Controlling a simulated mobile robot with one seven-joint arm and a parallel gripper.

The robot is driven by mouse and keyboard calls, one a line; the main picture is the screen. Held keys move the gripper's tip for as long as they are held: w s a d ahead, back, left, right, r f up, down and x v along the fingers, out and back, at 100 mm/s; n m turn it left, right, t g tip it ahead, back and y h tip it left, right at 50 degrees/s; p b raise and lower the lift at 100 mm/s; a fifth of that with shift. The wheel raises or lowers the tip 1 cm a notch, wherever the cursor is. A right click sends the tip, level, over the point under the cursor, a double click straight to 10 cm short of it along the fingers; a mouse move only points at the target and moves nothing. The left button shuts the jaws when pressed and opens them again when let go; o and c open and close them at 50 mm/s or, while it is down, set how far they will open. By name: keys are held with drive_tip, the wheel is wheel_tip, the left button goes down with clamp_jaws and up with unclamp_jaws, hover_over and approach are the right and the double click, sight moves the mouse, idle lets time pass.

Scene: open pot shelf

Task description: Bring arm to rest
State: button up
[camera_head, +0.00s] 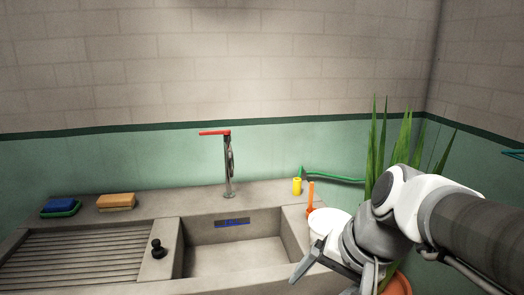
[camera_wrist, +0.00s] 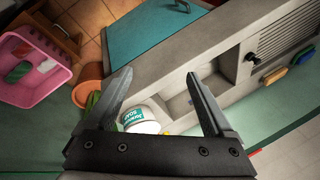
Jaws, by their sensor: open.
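My gripper (camera_wrist: 158,88) is open in the wrist view, with its two fingers spread and nothing between them. In the head view my gripper (camera_head: 306,272) and arm reach in from the right, at the right end of the sink. The gripper is above the counter's front right part.
The stone sink (camera_head: 235,257) has a tap (camera_head: 228,165) with a red handle. A black plug (camera_head: 157,248), sponges (camera_head: 116,201) and a yellow cup (camera_head: 297,186) are on the counter. A potted plant (camera_head: 376,145) is close to my arm. A pink basket (camera_wrist: 35,65) is at left in the wrist view.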

drive_tip(key=s+d+f+n+t+h+b, duration=0.2)
drive_tip(key=s+d+n+h, duration=0.15)
drive_tip(key=s, duration=0.25)
wheel_tip(320, 180, up, 16)
drive_tip(key=d+p, duration=0.1)
drive_tip(key=p, duration=1.5)
drive_tip(key=shift+s+r+n+p, duration=0.15)
drive_tip(key=shift+r+n+p, duration=0.1)
drive_tip(key=shift+n+p, duration=0.15)
drive_tip(key=shift+f, duration=0.1)
drive_tip(key=c, duration=0.6)
drive_tip(key=shift+d, duration=0.2)
